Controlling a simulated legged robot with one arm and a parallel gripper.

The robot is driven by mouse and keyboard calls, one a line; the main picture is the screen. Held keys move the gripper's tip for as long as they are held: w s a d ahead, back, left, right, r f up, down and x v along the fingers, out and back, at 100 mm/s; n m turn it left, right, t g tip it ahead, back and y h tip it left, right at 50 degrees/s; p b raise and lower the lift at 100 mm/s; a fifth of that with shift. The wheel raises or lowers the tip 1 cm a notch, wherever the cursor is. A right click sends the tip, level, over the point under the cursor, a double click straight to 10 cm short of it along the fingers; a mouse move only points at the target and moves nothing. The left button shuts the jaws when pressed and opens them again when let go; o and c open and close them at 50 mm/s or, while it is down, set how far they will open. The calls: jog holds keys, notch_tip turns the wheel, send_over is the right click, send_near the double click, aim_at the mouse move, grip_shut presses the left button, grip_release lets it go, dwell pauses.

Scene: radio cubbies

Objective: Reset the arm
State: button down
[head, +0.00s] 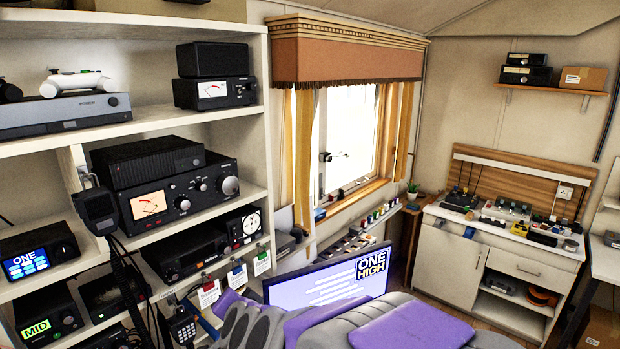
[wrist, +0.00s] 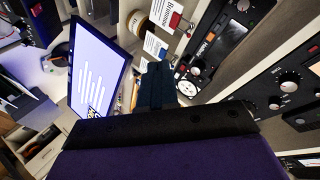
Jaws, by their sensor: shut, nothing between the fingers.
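My gripper (wrist: 155,85) shows in the wrist view as a dark jaw tip beyond a black edge and a broad purple part that fills the bottom. It is shut and nothing shows held in it. It is apart from the shelf gear and the screen around it. In the head view, grey and purple parts of my own arm and body fill the bottom middle and right. The fingertips cannot be made out there.
White shelving (head: 180,120) with radios (head: 180,200) stands close on the left. A monitor (head: 325,287) reading "ONE HIGH" stands just beyond my arm; its screen also shows in the wrist view (wrist: 95,65). A white cabinet (head: 500,265) with small items stands at the right.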

jog(key=s+d+f+n+g+h+b, duration=0.1)
jog(key=s+d+f+g+h, duration=0.1)
jog(key=s+d, duration=0.8)
jog(key=s+d+f+n+g+h+b, duration=0.1)
jog(key=s+d+f+g, duration=0.4)
jog(key=s+d, duration=0.5)
jog(key=s+d+f+n+g+h+b, duration=0.2)
jog(key=s+d, duration=0.8)
jog(key=s, duration=0.5)
notch_tip(320, 180, down, 2)
jog(key=n+g, duration=0.1)
jog(key=g, duration=0.2)
jog(key=shift+s+d+f+g+h, duration=0.15)
jog(key=shift+s+d+g+h, duration=0.15)
jog(key=shift+d, duration=0.1)
